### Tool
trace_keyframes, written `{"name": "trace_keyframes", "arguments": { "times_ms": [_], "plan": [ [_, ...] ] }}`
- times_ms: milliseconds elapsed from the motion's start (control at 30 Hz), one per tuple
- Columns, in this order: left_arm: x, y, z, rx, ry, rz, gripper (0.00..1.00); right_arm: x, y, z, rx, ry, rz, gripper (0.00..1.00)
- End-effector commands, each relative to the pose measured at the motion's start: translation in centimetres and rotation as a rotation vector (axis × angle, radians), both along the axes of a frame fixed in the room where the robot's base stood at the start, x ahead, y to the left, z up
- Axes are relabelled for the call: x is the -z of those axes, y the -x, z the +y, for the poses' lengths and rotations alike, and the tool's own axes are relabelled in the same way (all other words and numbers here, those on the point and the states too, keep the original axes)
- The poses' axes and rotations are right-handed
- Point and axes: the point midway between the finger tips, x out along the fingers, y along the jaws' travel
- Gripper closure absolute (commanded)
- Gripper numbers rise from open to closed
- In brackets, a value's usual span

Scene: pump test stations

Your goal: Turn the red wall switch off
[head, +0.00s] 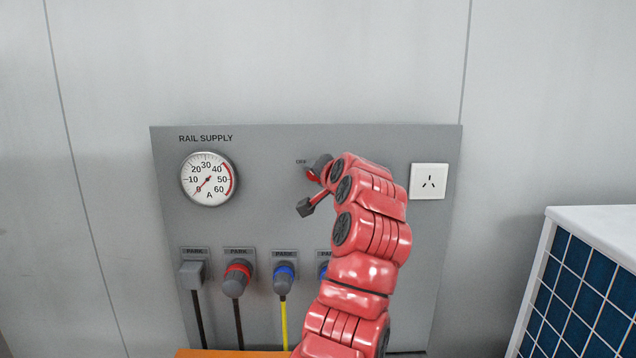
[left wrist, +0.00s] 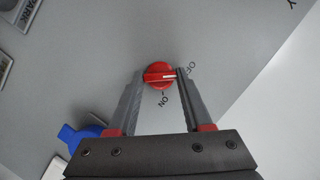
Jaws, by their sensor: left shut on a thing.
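The red switch (head: 313,175) is a round knob on the grey RAIL SUPPLY panel, mostly hidden in the head view by my left gripper (head: 318,168). In the left wrist view the red knob (left wrist: 158,75) sits between my left fingertips (left wrist: 159,74), which are shut on its two sides. My right gripper is not in view.
A white-framed unit with a blue grid (head: 585,292) stands at right.

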Motion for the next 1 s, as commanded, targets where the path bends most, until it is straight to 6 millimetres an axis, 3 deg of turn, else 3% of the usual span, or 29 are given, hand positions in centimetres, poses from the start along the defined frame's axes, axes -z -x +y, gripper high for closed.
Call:
{"name": "trace_keyframes", "arguments": {
  "times_ms": [700,733,867,1000],
  "plan": [
    [0.2,-0.02,0.03,-0.001,0.072,0.005,1.0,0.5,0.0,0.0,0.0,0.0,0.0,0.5],
    [0.21,-0.02,0.03,-0.001,0.072,0.005,0.45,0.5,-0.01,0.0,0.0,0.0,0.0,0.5],
    [0.14,-0.01,0.05,-0.001,0.071,0.003,0.21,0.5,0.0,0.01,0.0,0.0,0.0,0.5],
    [0.09,-0.02,0.04,-0.001,0.071,0.002,0.2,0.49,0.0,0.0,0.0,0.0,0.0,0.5]
  ]
}}
